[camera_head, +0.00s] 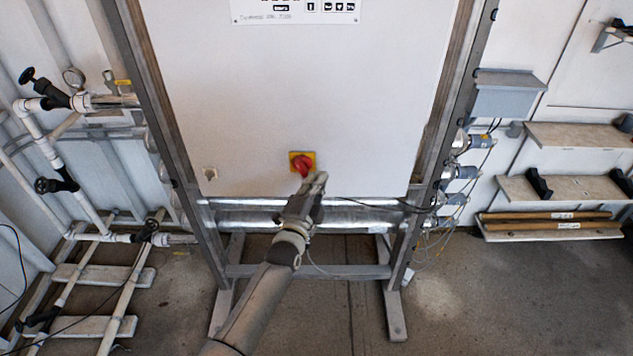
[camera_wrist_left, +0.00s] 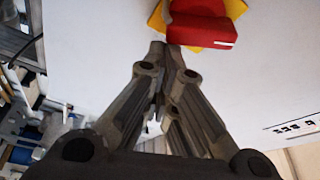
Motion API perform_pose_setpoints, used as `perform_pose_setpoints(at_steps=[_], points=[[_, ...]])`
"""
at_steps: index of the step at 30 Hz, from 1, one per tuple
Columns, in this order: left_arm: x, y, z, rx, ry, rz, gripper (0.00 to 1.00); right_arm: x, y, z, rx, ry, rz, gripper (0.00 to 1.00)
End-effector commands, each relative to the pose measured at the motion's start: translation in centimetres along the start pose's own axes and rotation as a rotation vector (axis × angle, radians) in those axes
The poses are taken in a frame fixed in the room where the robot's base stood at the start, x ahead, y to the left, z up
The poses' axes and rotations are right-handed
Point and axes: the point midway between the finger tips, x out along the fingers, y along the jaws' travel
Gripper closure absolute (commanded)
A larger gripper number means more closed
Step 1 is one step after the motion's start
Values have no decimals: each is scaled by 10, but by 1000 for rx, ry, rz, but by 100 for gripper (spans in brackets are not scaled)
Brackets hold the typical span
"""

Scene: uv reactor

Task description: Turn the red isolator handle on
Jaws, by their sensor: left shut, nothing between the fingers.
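The red isolator handle (camera_head: 303,164) sits on a yellow plate (camera_head: 293,156) low on the white cabinet front. My left gripper (camera_head: 317,178) is just below and slightly right of the handle in the head view, with its fingers shut and empty. In the left wrist view the handle (camera_wrist_left: 198,22) is at the top of the picture, just past the shut fingertips (camera_wrist_left: 160,45). The yellow plate shows turned behind it. I cannot tell whether the fingertips touch the handle. My right gripper is not in view.
The white cabinet panel (camera_head: 300,90) stands in a metal frame (camera_head: 165,120). White pipes with black valves (camera_head: 60,100) are on the left. Shelves (camera_head: 560,188) and a grey box (camera_head: 505,95) are on the right wall. The panel around the handle is clear.

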Motion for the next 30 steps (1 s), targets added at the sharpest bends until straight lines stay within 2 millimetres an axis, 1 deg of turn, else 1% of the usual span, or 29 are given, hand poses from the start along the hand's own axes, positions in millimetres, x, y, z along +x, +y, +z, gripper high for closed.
perform_pose_setpoints(at_steps=[2,5,15,23,30], points=[[1,0,1,18,-1,7,100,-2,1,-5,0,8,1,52],[1,0,1,51,-1,19,100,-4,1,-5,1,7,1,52],[0,4,5,162,-1,57,100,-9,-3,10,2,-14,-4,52],[0,6,6,228,-1,80,100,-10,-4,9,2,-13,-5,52],[-1,9,8,230,0,81,100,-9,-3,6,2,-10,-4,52]])
